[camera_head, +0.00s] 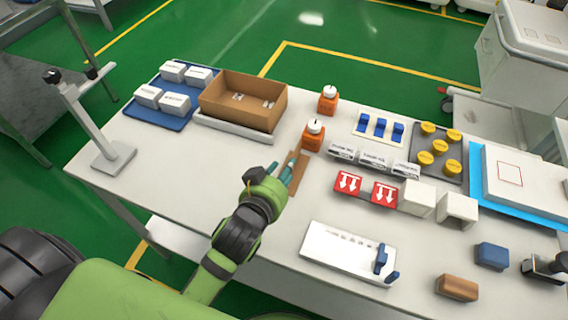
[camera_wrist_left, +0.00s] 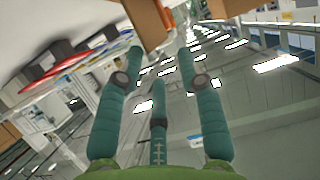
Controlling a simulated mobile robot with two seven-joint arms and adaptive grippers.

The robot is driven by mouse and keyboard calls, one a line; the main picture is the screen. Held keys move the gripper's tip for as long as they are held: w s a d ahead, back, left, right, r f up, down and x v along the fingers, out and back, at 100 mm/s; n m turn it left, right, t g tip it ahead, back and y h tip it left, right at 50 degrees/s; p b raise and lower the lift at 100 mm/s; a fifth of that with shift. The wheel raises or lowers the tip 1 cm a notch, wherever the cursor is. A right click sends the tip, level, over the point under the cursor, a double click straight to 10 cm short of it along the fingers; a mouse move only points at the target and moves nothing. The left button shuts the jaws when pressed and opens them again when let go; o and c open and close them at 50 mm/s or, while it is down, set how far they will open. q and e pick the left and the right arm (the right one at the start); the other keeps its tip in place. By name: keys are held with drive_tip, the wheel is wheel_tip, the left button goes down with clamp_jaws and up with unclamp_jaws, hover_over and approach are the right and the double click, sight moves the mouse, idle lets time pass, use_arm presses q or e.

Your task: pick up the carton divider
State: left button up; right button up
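A flat brown cardboard piece (camera_head: 300,176), which looks like the carton divider, is on the white table in front of the orange bottles. My left gripper (camera_head: 287,170) is right beside it, its teal fingers partly covering it. In the left wrist view, the fingers (camera_wrist_left: 160,58) are spread apart with nothing visible between them. A brown piece (camera_wrist_left: 147,22), likely the divider, shows just beyond the fingertips there. Whether a finger touches it I cannot tell. An open brown carton (camera_head: 262,88) stands on a white base behind. My right gripper is not in view.
Two orange bottles (camera_head: 313,137) stand close behind the gripper. Red arrow-marked boxes (camera_head: 365,190) and white boxes are to the right. A blue tray (camera_head: 140,108) of white boxes and a grey stand (camera_head: 112,155) are left. The table between stand and gripper is clear.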

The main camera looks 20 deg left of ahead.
sight(293, 172)
use_arm(q)
drive_tip(key=x, duration=0.2)
drive_tip(key=shift+w+a+f, duration=0.15)
drive_tip(key=shift+f, duration=0.15)
drive_tip(key=shift+w+f+p, duration=0.1)
drive_tip(key=shift+w+p, duration=0.2)
drive_tip(key=shift+w, duration=0.05)
drive_tip(key=x, duration=0.4)
drive_tip(key=shift+d+f+p, duration=0.1)
drive_tip(key=shift+d+p, duration=0.2)
drive_tip(key=shift+w+f, duration=0.1)
drive_tip(key=shift+w, duration=0.05)
clamp_jaws()
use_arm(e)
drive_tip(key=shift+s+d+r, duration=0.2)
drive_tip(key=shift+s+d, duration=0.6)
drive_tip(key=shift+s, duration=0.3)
